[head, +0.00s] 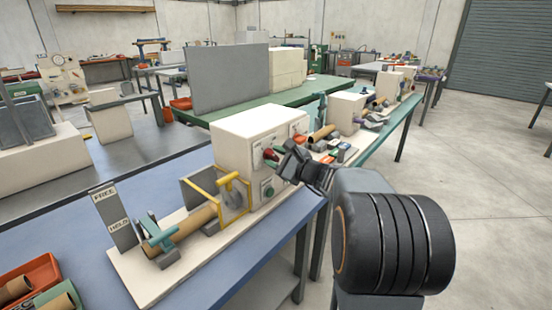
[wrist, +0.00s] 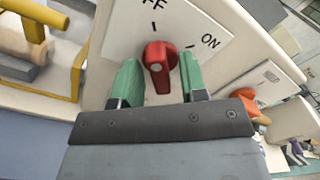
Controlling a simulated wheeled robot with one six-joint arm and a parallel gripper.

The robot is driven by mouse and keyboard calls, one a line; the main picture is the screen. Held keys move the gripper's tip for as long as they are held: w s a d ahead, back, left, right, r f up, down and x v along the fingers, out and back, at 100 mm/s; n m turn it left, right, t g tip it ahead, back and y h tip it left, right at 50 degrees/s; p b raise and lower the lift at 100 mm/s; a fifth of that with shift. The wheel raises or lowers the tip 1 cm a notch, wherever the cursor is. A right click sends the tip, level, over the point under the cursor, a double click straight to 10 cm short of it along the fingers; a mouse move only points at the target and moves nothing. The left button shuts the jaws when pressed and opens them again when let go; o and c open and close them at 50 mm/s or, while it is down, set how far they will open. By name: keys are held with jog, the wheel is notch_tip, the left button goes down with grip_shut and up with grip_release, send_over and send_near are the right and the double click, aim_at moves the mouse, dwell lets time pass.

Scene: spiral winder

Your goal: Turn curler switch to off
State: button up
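The curler switch is a red knob (wrist: 160,62) on a white label plate (wrist: 205,25) on the side of the cream machine box (head: 238,140). The plate reads ON at right, and a partly cut-off word ending in FF is at the top, each with a tick mark. The knob stands roughly upright in the wrist view; its exact setting I cannot tell. My gripper (wrist: 158,82) has its green fingers one on each side of the knob, with gaps showing, so it is open. In the head view my gripper (head: 277,158) is at the box's front face, partly hiding the knob.
A yellow guard frame (head: 234,195) and a cardboard tube (head: 190,222) are left of the box on a cream base. A FREE/HOLD sign (head: 112,216) stands farther left. More tubes and small parts lie right of the box. Open floor (head: 480,180) is at right.

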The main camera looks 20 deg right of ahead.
jog(key=v, duration=1.4)
jog(key=shift+a, duration=0.1)
dwell(0.3)
jog(key=s+a+f+n+g+h+p, duration=0.2)
jog(key=s+a+f+n+g+p, duration=0.2)
jog(key=s+a+f+n+g, duration=0.4)
jog(key=s+a+r+n+g+h+p, duration=0.1)
jog(key=a+r+n+h+p, duration=0.1)
jog(key=n, duration=0.3)
jog(key=s+a+r+n+g+h+p, duration=0.1)
jog(key=a+r+n+g+h+p, duration=0.1)
jog(key=a+r+n+p, duration=0.1)
jog(key=s+a+r+n+g+h+p, duration=0.1)
jog(key=a+r+n+p, duration=0.2)
jog(key=r+n+p, duration=0.1)
jog(key=shift+s+a+n+g+h+p, duration=0.2)
jog(key=shift+n+p, duration=0.25)
jog(key=shift+n, duration=0.25)
jog(key=shift+s+a+n+g+h+p, duration=0.1)
jog(key=shift+a+n+h+p, duration=0.1)
jog(key=shift+n+p, duration=0.4)
